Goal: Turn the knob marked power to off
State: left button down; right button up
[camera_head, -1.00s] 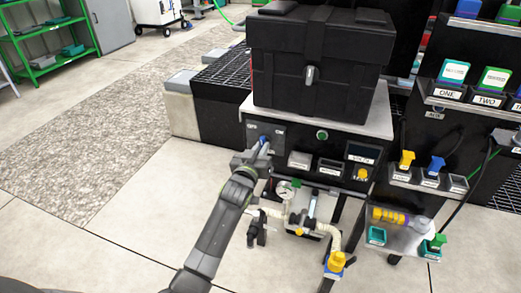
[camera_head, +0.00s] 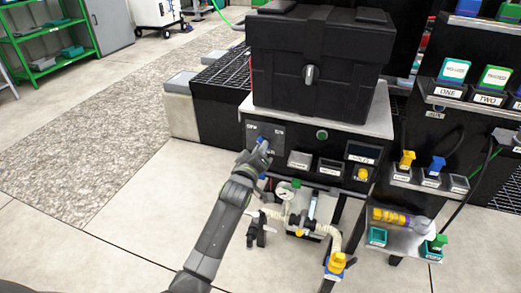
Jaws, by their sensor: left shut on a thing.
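The control panel (camera_head: 278,129) is a dark plate on the front of the black bench, under the big black case. Small white labels stand at its upper left and upper right, too small to read surely. A blue knob (camera_head: 263,141) shows on the panel's left part, mostly hidden by my left gripper. My left gripper (camera_head: 260,150) reaches up from below and is shut on the blue knob. The knob's exact pointing direction cannot be made out. My right gripper is not in view.
The black case (camera_head: 285,65) sits on the bench top (camera_head: 385,112). A green button (camera_head: 322,135) is right of the panel. Pipes with a gauge (camera_head: 284,194) and a yellow valve (camera_head: 336,262) stand below. Labelled bins (camera_head: 453,72) are at the right. Open floor lies left.

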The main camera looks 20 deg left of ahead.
pick_arm(q)
jog(key=shift+f, duration=0.1)
dwell(0.3)
jog(key=c, duration=1.4)
grip_release()
jog(key=shift+c, duration=0.2)
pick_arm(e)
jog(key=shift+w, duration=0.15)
pick_arm(q)
jog(key=shift+s, duration=0.1)
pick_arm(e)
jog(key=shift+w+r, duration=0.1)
